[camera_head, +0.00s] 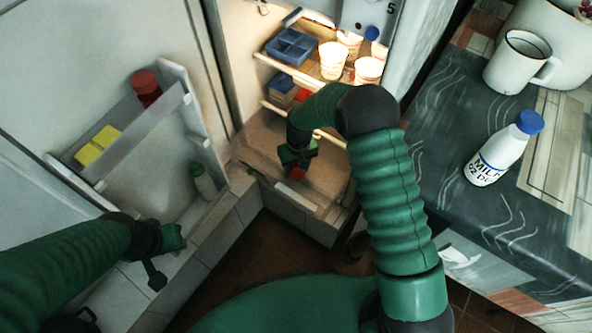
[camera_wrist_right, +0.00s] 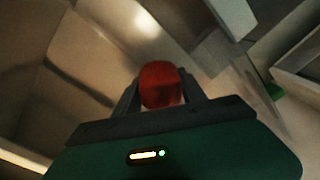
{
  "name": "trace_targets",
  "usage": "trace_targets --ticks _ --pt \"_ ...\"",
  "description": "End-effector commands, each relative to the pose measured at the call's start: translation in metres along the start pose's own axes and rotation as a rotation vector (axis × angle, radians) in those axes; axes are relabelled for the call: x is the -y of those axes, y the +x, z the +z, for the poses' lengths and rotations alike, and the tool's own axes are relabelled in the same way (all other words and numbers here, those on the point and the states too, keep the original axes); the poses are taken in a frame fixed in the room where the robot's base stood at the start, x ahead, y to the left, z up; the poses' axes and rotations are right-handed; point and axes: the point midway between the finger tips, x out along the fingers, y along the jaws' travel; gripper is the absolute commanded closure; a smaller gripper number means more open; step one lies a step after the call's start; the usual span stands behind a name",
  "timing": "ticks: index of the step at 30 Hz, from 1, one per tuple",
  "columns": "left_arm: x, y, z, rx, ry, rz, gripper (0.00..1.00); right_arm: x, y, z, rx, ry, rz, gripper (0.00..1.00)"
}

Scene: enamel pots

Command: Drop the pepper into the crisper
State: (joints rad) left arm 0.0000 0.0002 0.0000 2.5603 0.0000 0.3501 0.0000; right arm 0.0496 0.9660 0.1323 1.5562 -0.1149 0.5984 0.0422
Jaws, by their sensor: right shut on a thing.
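The red pepper (camera_head: 297,173) is between the fingers of my right gripper (camera_head: 298,165), which is shut on it. It also shows in the right wrist view (camera_wrist_right: 160,85), between the two dark fingertips. The crisper (camera_head: 300,210) is the drawer at the bottom of the open fridge, pulled out, with its open top under my right gripper. The pepper is over the drawer opening; its exact height cannot be told. My left gripper (camera_head: 164,258) is low at the left, by the fridge door, with nothing seen in it; its finger gap is unclear.
Fridge shelves above hold a blue divided tray (camera_head: 290,46) and several white cups (camera_head: 332,60). The open door (camera_head: 130,165) carries a red-lidded jar (camera_head: 146,86) and a yellow box (camera_head: 98,146). At right, a counter (camera_head: 450,130) holds a milk bottle (camera_head: 498,155) and a white mug (camera_head: 517,62).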

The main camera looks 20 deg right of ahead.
Motion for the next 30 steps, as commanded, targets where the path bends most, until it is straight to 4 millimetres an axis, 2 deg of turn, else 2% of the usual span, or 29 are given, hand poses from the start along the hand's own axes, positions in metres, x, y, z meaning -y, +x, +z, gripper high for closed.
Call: trace_targets --ticks 4,18,19,24,30 --pt "0.000 -0.002 -0.001 -0.001 0.000 0.000 0.64 0.000 -0.003 -0.001 -0.002 0.000 0.000 0.95" --pt "0.000 0.000 0.000 -0.001 0.000 0.000 0.64 -0.001 0.009 0.000 -0.002 0.000 0.000 0.95" --pt "0.000 0.000 0.000 -0.001 0.000 0.000 0.64 -0.001 0.009 0.000 -0.001 0.000 0.000 0.50" --pt "0.000 0.000 0.000 -0.001 0.000 0.000 0.64 -0.001 0.009 0.000 -0.001 0.000 0.000 0.30" --pt "0.000 0.000 0.000 0.000 0.000 0.000 0.64 -0.001 0.009 0.000 -0.001 0.000 0.000 0.30"
